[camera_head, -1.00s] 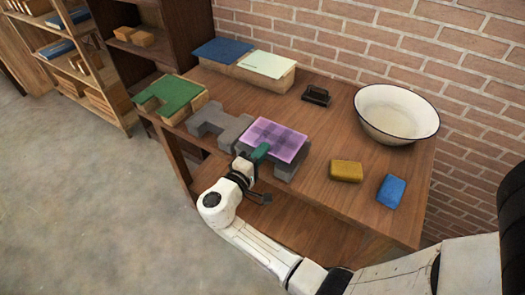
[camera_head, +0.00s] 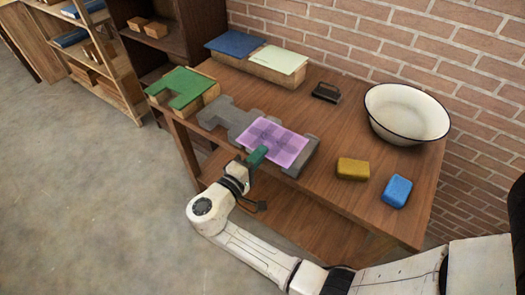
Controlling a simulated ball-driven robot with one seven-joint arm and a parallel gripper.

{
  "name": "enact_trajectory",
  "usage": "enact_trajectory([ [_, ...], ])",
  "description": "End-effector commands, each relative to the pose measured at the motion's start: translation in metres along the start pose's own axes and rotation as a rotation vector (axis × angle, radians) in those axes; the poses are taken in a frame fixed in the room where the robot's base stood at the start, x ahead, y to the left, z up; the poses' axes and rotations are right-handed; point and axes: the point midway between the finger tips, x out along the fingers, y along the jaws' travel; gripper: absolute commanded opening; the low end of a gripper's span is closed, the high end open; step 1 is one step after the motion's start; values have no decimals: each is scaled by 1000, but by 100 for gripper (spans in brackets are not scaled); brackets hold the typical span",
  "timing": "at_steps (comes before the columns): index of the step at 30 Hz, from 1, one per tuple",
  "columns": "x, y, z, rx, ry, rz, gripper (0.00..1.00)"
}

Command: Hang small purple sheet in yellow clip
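The small purple sheet (camera_head: 279,145) is translucent and lies flat on a grey block with cut-out edges (camera_head: 312,155) near the table's front edge. My gripper (camera_head: 256,157) is at the sheet's near left edge. A dark green piece shows at its tip, overlapping or touching that edge. I cannot tell whether this piece is a finger or something held, nor whether the fingers are shut on the sheet. No yellow clip shows in this view.
On the wooden table (camera_head: 331,189) are a green sheet on a block (camera_head: 185,87), blue (camera_head: 235,43) and pale green (camera_head: 278,60) sheets on blocks, a black-handled object (camera_head: 326,92), a white basin (camera_head: 407,112), and yellow (camera_head: 352,169) and blue (camera_head: 397,190) blocks. A brick wall stands behind.

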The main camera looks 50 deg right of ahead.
Motion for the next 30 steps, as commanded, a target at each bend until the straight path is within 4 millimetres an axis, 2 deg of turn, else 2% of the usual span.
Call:
enact_trajectory([
  [11,-15,3,-1,0,2,0,0],
  [30,-85,3,-1,1,3,0,0],
])
